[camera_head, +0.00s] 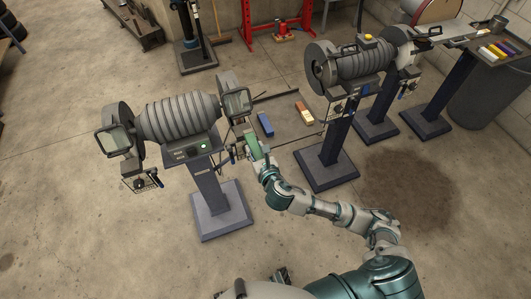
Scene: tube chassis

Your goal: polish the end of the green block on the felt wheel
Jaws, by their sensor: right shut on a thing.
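My right gripper (258,158) is shut on the green block (253,144), just right of the near pedestal machine (178,118). The block stands up from the fingers, below that machine's right wheel housing (236,102); I cannot tell whether they touch. I cannot tell from this view which wheel is felt. My left gripper does not show.
A blue block (265,124) and orange-brown blocks (304,113) lie on a low dark surface between the machines. The pedestal bases (222,211) and (326,171) stand on concrete. A shelf with coloured bars (495,51) is at the far right. A dark stain (410,185) marks the floor.

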